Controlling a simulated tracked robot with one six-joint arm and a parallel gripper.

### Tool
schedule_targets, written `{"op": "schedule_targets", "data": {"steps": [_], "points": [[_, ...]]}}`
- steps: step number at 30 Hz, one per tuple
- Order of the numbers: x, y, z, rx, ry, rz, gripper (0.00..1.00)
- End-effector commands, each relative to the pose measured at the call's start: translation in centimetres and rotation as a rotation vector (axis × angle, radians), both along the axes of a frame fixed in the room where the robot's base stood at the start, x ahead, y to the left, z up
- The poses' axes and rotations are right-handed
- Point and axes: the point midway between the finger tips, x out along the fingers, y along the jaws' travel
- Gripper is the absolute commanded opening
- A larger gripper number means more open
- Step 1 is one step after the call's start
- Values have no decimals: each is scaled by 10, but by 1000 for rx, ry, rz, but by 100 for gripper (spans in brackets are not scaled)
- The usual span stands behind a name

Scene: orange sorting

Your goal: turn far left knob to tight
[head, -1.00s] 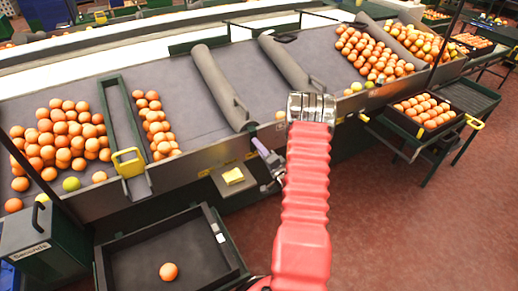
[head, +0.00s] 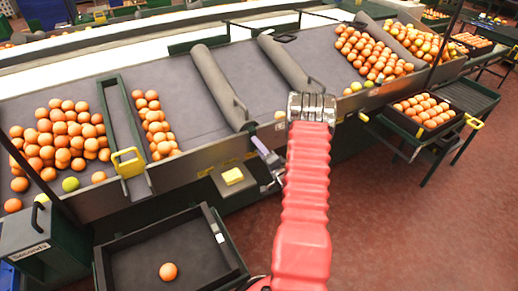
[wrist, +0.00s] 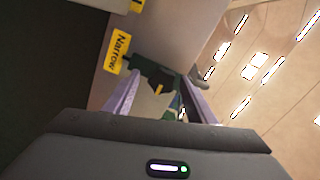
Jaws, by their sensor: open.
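In the wrist view, a dark green knob-like part (wrist: 170,71) with a small yellow mark shows between and beyond the lilac fingers of my gripper (wrist: 160,88). The fingers are apart, with nothing clearly held. I cannot tell whether they touch the part. A yellow label (wrist: 117,50) beside it reads "Narrow". No "tight" marking is legible. My red arm covers part of the panel, and no knob shows clearly there.
A dark crate (head: 110,268) with one orange stands below left. Oranges (head: 60,135) lie on the sloped table. An orange tray (head: 398,128) stands right. Red floor (head: 400,235) is clear at lower right.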

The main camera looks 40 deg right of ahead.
Motion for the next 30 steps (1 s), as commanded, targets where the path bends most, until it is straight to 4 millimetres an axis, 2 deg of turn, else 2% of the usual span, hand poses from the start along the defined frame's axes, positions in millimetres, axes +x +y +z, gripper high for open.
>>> {"op": "schedule_targets", "data": {"steps": [8,22,30], "points": [[-30,7,-1,2,2,-3,51],[-109,28,-1,2,1,-5,51],[-130,35,-1,0,2,-2,51]]}}
